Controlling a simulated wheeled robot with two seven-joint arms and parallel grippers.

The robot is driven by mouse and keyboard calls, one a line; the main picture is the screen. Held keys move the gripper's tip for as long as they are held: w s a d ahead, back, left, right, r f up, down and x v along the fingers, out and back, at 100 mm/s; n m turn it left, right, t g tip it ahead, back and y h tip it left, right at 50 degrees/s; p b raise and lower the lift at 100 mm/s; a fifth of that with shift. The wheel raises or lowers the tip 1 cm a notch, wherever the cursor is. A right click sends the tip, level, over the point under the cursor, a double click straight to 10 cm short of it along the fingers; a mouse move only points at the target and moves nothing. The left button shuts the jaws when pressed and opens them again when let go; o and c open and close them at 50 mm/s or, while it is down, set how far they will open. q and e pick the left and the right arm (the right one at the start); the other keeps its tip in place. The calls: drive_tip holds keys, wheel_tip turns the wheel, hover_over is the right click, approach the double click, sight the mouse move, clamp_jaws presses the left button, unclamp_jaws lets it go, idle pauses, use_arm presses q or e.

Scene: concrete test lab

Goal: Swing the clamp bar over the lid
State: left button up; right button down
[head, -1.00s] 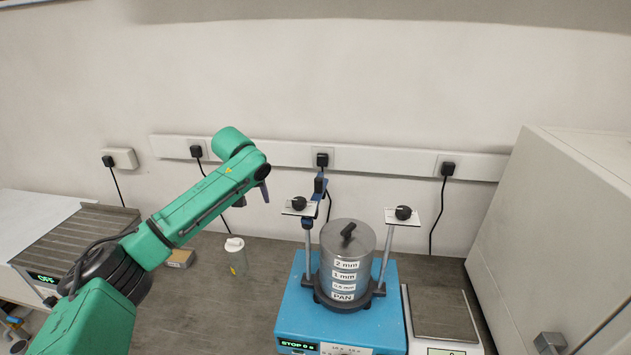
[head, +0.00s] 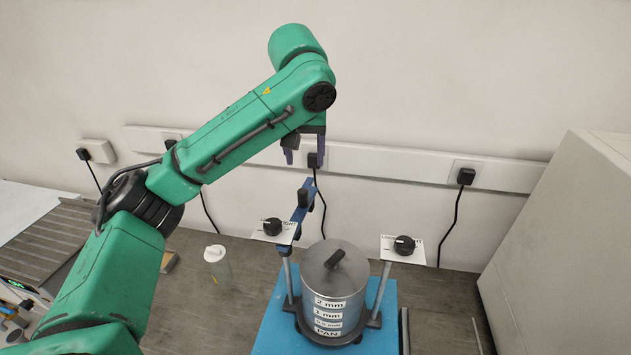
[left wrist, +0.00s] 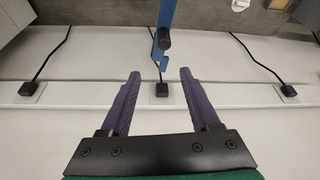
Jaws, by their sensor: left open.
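The sieve stack (head: 335,290) stands on the blue shaker base (head: 270,335), closed by a grey lid (head: 350,262) with a black handle. A post with a black knob rises on each side of it. The blue clamp bar (head: 299,214) is at the left post and points back toward the wall, clear of the lid, with a dark upright grip on it. In the left wrist view the bar (left wrist: 167,14) comes in from the top, its dark grip end ahead of the fingers. My left gripper (head: 305,158) is open and empty, above and behind the bar. My right gripper is out of view.
A white-capped bottle (head: 218,268) stands left of the shaker. A large pale cabinet (head: 570,240) bounds the right side. Wall sockets with black cables (head: 466,177) run along the back. Bench room is free between bottle and shaker.

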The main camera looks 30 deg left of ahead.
use_arm(q)
drive_tip(key=b, duration=0.2)
approach(302, 192)
wheel_tip(302, 192, down, 2)
drive_tip(key=p+x, duration=0.1)
drive_tip(key=x, duration=0.2)
drive_tip(key=w+p+x, duration=0.1)
drive_tip(key=x, duration=0.2)
drive_tip(key=shift+a, duration=0.2)
drive_tip(key=x, duration=0.1)
drive_tip(key=p+x, duration=0.1)
drive_tip(key=shift+w+f, duration=0.2)
drive_tip(key=shift+w, duration=0.15)
drive_tip(key=shift+s+a+f, duration=0.1)
drive_tip(key=shift+s, duration=0.35)
drive_tip(key=c, duration=0.4)
clamp_jaws()
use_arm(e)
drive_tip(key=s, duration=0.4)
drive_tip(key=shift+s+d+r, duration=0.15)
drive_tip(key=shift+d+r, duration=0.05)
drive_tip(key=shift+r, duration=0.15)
